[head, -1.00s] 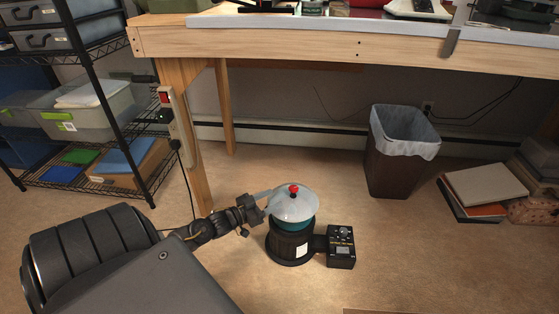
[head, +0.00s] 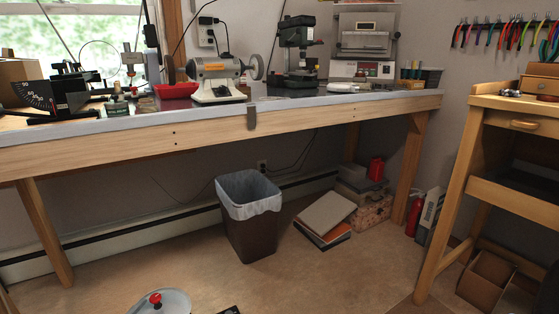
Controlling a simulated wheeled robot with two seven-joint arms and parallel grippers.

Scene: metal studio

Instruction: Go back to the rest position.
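A long wooden workbench (head: 200,137) spans the view, holding a bench grinder (head: 215,76) and other machines. Below stand a lined waste bin (head: 250,228), stacked boards (head: 325,215) and a red extinguisher (head: 414,215). A wooden jeweller's bench (head: 470,150) is at right. Open floor lies between.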

